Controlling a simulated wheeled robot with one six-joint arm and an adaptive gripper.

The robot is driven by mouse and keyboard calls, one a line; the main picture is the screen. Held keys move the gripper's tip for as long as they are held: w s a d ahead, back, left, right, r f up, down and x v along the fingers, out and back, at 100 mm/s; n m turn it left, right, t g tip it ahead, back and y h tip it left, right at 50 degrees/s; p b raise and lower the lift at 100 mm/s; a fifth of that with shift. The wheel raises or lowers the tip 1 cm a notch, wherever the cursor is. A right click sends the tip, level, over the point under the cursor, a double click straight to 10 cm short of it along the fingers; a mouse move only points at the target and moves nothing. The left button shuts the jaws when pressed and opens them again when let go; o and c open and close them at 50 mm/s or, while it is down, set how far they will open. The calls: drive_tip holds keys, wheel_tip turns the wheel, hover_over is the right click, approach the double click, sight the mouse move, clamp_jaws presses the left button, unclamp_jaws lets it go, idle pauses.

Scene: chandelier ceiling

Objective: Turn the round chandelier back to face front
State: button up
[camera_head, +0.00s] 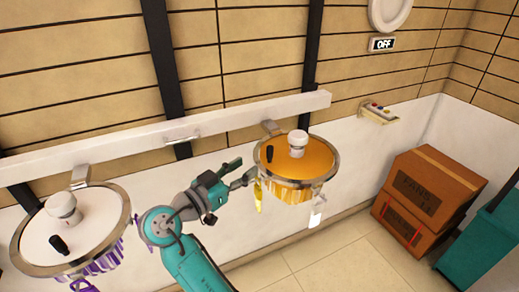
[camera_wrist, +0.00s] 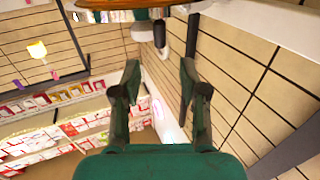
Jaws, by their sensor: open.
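Two round chandelier-like fixtures hang from a white rail on the wall. The right one (camera_head: 318,158) has an orange top, a metal rim, a white bulb-like knob, a small black handle and yellow hanging pieces. The left one (camera_head: 95,215) has a white top, a similar knob and handle, and purple hanging pieces. My gripper (camera_head: 241,172) is open beside the left edge of the orange fixture; I cannot tell whether it touches the rim. In the wrist view my gripper (camera_wrist: 160,92) has spread fingers with nothing between them.
The white rail (camera_head: 230,117) runs along the tiled wall. Stacked brown boxes (camera_head: 425,200) and a teal bin (camera_head: 485,245) stand at right. Floor (camera_head: 310,265) before them is clear.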

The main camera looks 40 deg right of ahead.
sight(268, 152)
drive_tip(key=d, duration=0.3)
drive_tip(key=w+d, duration=0.1)
drive_tip(key=d, duration=0.6)
drive_tip(key=shift+w+d, duration=0.15)
drive_tip(key=shift+d, duration=0.15)
drive_tip(key=shift+c, duration=0.2)
clamp_jaws()
